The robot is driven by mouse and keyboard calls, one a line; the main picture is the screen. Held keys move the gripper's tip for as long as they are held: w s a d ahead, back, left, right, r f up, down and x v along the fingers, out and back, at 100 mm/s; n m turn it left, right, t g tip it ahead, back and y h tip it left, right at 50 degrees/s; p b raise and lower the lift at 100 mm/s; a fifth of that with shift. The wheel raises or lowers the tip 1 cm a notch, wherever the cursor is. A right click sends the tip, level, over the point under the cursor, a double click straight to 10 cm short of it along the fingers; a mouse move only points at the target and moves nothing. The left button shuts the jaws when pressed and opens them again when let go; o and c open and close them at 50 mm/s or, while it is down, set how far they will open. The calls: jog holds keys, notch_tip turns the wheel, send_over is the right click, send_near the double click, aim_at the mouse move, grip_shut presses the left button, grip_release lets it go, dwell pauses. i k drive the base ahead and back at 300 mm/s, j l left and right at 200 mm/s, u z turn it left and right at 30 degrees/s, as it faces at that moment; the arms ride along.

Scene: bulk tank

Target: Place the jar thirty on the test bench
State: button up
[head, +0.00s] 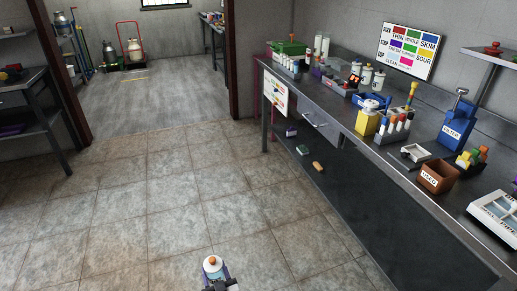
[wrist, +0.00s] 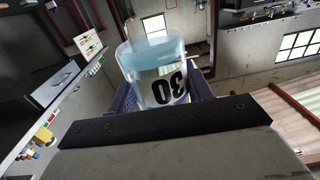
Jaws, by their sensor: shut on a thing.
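The jar thirty is a pale, clear jar (wrist: 158,75) marked "30". In the wrist view it sits between the two blue-purple fingers of my gripper (wrist: 163,97), which are shut on it. In the head view the jar (head: 211,264) shows a white body and an orange top, held above the tiled floor at the bottom edge. My gripper (head: 217,282) is partly cut off there. A long grey metal bench (head: 333,105), seemingly the test bench, runs along the right wall, to the right of the jar and apart from it. No label on it names it.
A dark side table (head: 35,95) stands left. The floor between is clear.

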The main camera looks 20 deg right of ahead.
aim_at(344, 112)
jog(key=i+u, duration=0.3)
jog(key=i, duration=0.5)
jog(key=i+l+u, duration=0.1)
jog(key=i+u, duration=0.2)
jog(key=i, duration=1.3)
jog(key=i+z, duration=0.25)
jog(key=i+j+z, duration=0.1)
jog(key=z, duration=3.75)
